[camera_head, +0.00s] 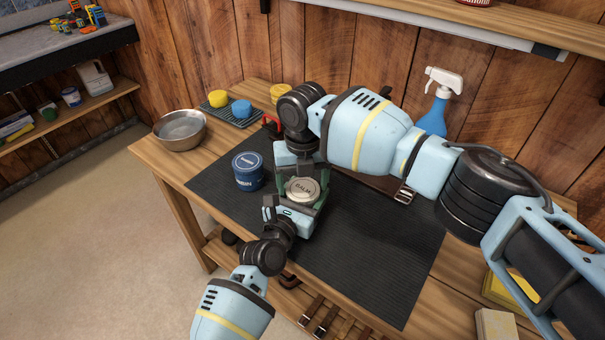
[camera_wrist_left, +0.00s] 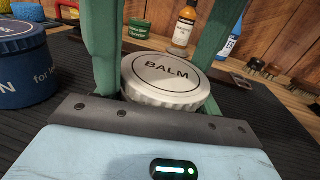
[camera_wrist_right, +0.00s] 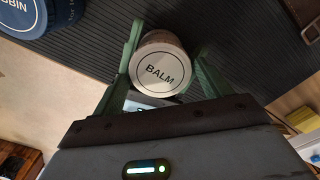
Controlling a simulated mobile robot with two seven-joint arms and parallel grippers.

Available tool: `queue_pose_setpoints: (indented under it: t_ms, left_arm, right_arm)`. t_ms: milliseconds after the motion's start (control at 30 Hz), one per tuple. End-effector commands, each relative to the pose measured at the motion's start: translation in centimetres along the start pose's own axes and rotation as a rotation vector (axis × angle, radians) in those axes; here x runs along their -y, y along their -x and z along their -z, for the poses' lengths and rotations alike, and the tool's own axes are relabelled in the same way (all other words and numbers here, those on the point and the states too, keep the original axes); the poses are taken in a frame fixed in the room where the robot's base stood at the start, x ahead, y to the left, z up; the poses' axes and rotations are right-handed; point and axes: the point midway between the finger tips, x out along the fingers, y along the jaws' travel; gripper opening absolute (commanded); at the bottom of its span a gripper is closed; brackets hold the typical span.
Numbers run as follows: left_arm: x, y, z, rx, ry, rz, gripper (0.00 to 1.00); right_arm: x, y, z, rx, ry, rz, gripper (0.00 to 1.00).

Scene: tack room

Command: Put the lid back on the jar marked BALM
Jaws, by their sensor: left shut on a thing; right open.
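The round silver lid marked BALM (camera_head: 302,188) sits on top of the jar above the dark mat; it also shows in the left wrist view (camera_wrist_left: 172,78) and the right wrist view (camera_wrist_right: 160,73). The jar body is mostly hidden by fingers and lid, so I cannot tell whether the lid is fully seated. My left gripper (camera_head: 297,205) comes from the front and is shut on the jar, its green fingers on either side. My right gripper (camera_head: 301,174) reaches from behind and is open, its fingers apart around the lid.
A dark blue tin (camera_head: 247,171) stands left of the jar, close to my left gripper. A metal bowl (camera_head: 180,130) sits at the table's left, near a rack of sponges (camera_head: 232,113). A spray bottle (camera_head: 436,105) stands behind. The mat's front right (camera_head: 385,265) is clear.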

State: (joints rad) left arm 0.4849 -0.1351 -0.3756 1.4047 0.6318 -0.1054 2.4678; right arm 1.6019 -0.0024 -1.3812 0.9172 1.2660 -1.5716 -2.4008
Motion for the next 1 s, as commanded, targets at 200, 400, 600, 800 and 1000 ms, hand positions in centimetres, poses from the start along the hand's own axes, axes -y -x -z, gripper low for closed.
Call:
queue_pose_setpoints:
  t_ms: [200, 400, 600, 800, 1000]
  left_arm:
    - [0.12, 0.03, 0.16, -0.003, 0.002, 0.002, 0.02]
    - [0.12, 0.02, 0.15, -0.003, 0.001, 0.002, 0.02]
    - [0.12, 0.02, 0.14, -0.003, 0.001, 0.002, 0.02]
    - [0.11, 0.02, 0.13, -0.003, 0.001, 0.002, 0.02]
    - [0.12, 0.02, 0.12, -0.003, 0.001, 0.002, 0.02]
  right_arm:
    - [-0.02, -0.09, 0.01, 0.0, 0.0, 0.0, 0.77]
    - [-0.03, -0.08, 0.01, 0.0, 0.0, 0.0, 0.56]
    - [-0.06, -0.07, 0.02, 0.0, -0.006, -0.001, 0.41]
    - [-0.16, -0.11, 0.05, -0.001, -0.195, -0.004, 0.41]
    - [-0.17, -0.13, 0.08, -0.002, -0.533, -0.004, 0.41]
